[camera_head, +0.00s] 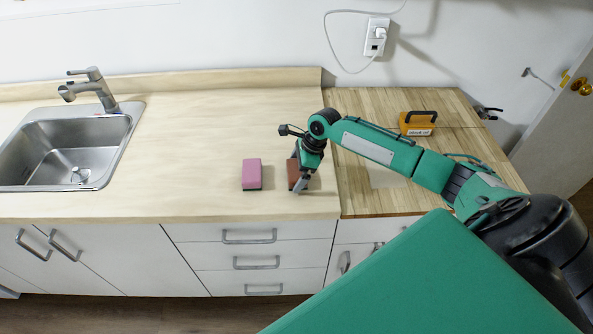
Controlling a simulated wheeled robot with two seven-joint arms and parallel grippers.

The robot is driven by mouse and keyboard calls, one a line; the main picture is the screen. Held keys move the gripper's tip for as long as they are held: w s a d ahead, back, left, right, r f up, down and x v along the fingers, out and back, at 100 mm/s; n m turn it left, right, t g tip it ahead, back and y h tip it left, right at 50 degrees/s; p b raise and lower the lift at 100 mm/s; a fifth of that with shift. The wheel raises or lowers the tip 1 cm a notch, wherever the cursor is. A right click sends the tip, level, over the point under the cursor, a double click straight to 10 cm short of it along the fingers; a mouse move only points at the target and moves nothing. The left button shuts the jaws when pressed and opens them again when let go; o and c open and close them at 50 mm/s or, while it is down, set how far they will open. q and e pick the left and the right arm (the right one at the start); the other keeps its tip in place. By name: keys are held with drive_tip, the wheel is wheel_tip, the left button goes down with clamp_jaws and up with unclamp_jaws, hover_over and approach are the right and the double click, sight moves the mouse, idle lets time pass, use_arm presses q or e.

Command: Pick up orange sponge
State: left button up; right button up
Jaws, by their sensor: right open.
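The orange sponge (293,174) shows as a brown-orange block on the pale wooden counter, near its right end. My right gripper (301,184) is down at the sponge, over its right side, and hides part of it. The gripper is open; whether its fingers touch the sponge cannot be told. A pink sponge (252,173) with a dark underside lies on the counter to the left, apart from the gripper. My left gripper is not in view.
A steel sink (60,150) with a faucet (93,90) is at the left. An orange-yellow box with a dark handle (418,123) stands on the butcher-block counter (380,105) at the right. The counter between sink and pink sponge is clear.

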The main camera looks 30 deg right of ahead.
sight(297, 169)
drive_tip(key=shift+f, duration=0.15)
drive_tip(key=shift+c, duration=0.4)
drive_tip(key=c, duration=0.6)
wheel_tip(297, 169, up, 20)
drive_tip(key=b, duration=0.4)
